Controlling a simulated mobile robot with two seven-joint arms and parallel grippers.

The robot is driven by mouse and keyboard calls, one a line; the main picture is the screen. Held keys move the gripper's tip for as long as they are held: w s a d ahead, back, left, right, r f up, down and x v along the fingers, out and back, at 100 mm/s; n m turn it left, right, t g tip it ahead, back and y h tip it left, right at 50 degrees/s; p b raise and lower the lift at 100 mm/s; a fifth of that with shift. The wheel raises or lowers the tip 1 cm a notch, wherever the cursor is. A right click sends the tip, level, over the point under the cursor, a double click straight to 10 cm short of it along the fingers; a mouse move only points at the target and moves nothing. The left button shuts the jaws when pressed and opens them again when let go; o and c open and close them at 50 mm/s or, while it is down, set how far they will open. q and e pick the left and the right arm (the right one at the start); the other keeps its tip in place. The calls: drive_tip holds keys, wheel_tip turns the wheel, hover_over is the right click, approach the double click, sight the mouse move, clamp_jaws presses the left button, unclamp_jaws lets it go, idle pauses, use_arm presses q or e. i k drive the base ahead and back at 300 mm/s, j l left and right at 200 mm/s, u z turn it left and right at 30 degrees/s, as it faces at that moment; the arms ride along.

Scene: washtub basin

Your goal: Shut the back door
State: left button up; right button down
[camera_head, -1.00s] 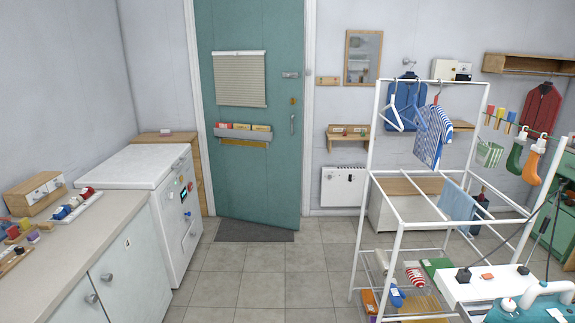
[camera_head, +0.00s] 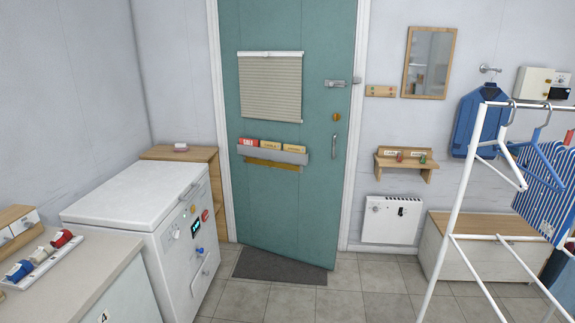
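The back door (camera_head: 295,200) is a teal door in a white frame, straight ahead in the head view. Its lower right corner stands out a little from the frame over the dark mat, so it looks slightly ajar. A vertical handle (camera_head: 335,146) is on its right side, with a brass lock (camera_head: 336,117) above it and a bolt (camera_head: 336,83) higher up. A blind (camera_head: 270,88) and a letter rack (camera_head: 272,152) are on the door. Neither of my grippers is in view.
A white chest appliance (camera_head: 130,200) stands left of the door, with a counter (camera_head: 85,275) nearer. A white drying rack (camera_head: 455,200) with hangers stands at the right. A dark mat (camera_head: 280,266) lies at the door's foot. The tiled floor (camera_head: 340,295) ahead is clear.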

sight(290, 101)
drive_tip(key=i+j+z, duration=0.2)
drive_tip(key=i, duration=1.4)
drive_tip(key=i+l+u, duration=0.3)
drive_tip(key=i, duration=0.3)
drive_tip(key=i+l+u, duration=0.3)
drive_tip(key=i+l, duration=0.15)
drive_tip(key=i, duration=0.15)
